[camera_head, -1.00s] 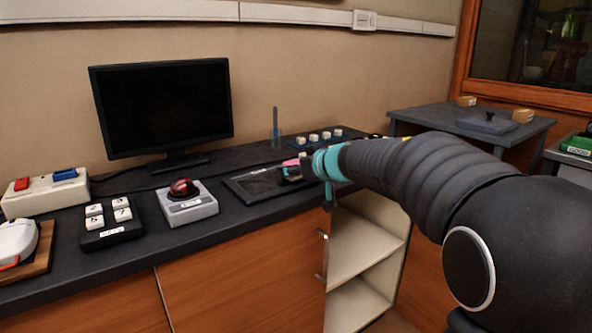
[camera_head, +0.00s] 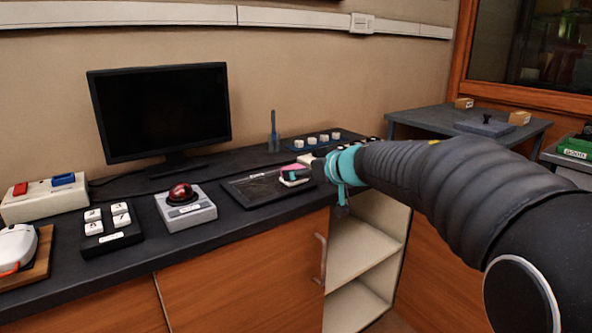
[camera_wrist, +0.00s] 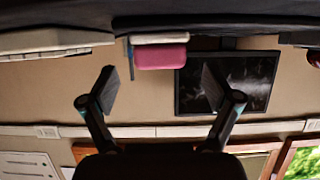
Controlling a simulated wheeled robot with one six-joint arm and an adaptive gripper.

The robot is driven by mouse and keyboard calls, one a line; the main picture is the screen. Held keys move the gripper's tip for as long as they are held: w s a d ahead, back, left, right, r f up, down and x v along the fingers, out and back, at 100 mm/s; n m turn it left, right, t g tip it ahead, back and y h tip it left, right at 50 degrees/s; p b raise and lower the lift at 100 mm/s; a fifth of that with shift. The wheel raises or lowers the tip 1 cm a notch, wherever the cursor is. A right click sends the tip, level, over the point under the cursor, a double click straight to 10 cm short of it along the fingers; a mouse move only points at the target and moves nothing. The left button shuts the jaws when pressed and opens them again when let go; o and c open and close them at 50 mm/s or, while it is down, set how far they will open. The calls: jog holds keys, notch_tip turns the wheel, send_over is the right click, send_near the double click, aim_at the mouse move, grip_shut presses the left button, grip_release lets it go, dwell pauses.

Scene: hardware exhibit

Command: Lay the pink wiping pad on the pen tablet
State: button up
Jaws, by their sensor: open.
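The pen tablet (camera_head: 250,189) is a flat dark slab near the desk's front edge, right of the trackball. The wiping pad (camera_head: 291,167), pink with a white layer, is at the tablet's right end and appears to rest on it. In the wrist view the pad (camera_wrist: 161,56) shows upside down, its white layer against the dark surface. My gripper (camera_wrist: 158,77) is open, its two fingers apart with nothing held between them. The pad lies beyond the fingertips.
A grey box with a red ball (camera_head: 184,207) and a keypad (camera_head: 110,229) stand left of the tablet. The monitor (camera_head: 160,110) is behind. A blue rod in a stand (camera_head: 274,130) and several white blocks (camera_head: 324,138) are at the back right.

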jog(key=s+d+r+m+t+h, duration=0.3)
jog(key=s+d+r+t+h, duration=0.1)
jog(key=s+d+r, duration=0.4)
jog(key=s+d+f+m+h, duration=0.4)
jog(key=s+d+h, duration=0.2)
jog(key=s+d, duration=0.15)
jog(key=s+a+f+g+y, duration=0.1)
jog(key=s+f+g, duration=0.3)
jog(key=s+f, duration=0.4)
jog(key=s+a+f+g+y, duration=0.1)
jog(key=s+a+f+g, duration=0.1)
jog(key=s+f+g, duration=0.3)
jog(key=s+f, duration=0.4)
jog(key=s, duration=0.4)
jog(key=shift+s+a+f+g, duration=0.25)
jog(key=shift+s+a+g, duration=0.05)
jog(key=shift+s+a, duration=0.1)
